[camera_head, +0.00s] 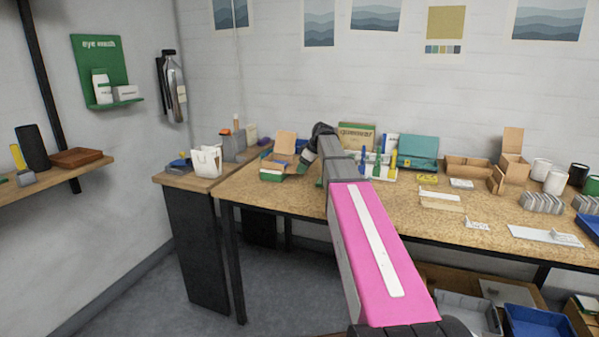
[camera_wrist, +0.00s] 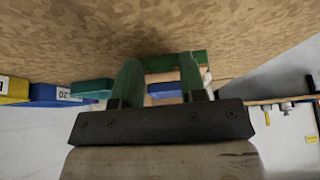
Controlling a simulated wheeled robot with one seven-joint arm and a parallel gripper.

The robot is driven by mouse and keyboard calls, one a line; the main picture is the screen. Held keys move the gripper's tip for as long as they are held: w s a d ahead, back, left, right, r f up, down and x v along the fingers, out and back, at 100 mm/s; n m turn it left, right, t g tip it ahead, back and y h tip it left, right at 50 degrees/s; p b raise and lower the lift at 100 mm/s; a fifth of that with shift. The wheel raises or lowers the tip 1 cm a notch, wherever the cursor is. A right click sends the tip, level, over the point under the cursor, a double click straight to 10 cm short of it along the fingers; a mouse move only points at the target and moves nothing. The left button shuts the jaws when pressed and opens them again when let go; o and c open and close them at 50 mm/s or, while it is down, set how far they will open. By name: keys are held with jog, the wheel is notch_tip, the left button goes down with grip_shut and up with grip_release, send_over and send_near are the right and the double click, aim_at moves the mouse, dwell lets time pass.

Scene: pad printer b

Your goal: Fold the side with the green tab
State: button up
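A small open cardboard box (camera_head: 285,142) with a green lower part (camera_head: 271,177) stands near the left end of the cork-topped bench (camera_head: 241,189). Its tan flap stands up at the back. I cannot pick out a separate green tab. My gripper (camera_head: 300,167) points down just right of this box, partly hidden by my arm. In the wrist view my two green fingers (camera_wrist: 158,72) are apart, with nothing clearly held. Green, tan and blue pieces show between and beyond them; I cannot tell whether any finger touches them.
Several bottles (camera_head: 378,163) and a teal case (camera_head: 418,151) stand right of my arm. Further right are cardboard boxes (camera_head: 467,166), white cups (camera_head: 555,182) and grey slotted blocks (camera_head: 541,203). A white bag (camera_head: 206,161) stands on the left side table. Bare bench lies in front of the box.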

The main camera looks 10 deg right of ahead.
jog(key=c, duration=0.4)
jog(key=shift+r, duration=0.1)
jog(key=shift+r, duration=0.4)
jog(key=shift+a+r, duration=0.1)
jog(key=shift+r, duration=0.05)
jog(key=shift+r, duration=0.35)
jog(key=shift+w+a+r, duration=0.1)
dwell(0.3)
